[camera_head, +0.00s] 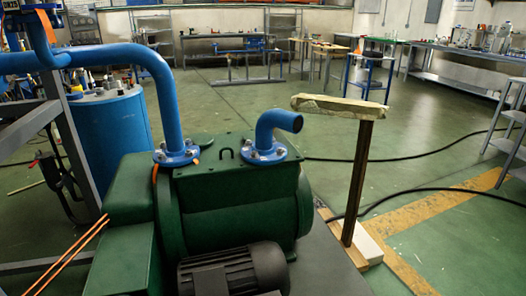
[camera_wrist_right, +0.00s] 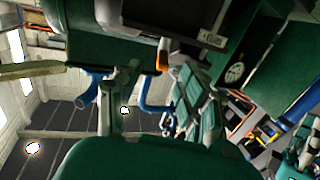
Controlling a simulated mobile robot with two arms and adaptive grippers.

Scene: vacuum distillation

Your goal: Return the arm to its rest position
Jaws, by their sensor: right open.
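My right gripper (camera_wrist_right: 155,70) shows in the right wrist view, its palm at the bottom and its two fingers spread apart. Nothing is held between them. That view is upside down, with the green pump (camera_wrist_right: 80,52) and its dark motor (camera_wrist_right: 190,18) beyond the fingers. Neither of my grippers shows in the head view. There the green pump (camera_head: 238,205) stands in the near middle, with the dark motor (camera_head: 232,270) at its front. I cannot tell how far the right gripper is from the pump. My left gripper is hidden from both views.
A tall blue pipe (camera_head: 165,95) and a short blue elbow (camera_head: 278,130) rise from the pump. A post with a pale block (camera_head: 340,108) stands at right. A blue drum (camera_head: 112,130) stands at left. Green floor (camera_head: 450,160) is open beyond, crossed by black cables.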

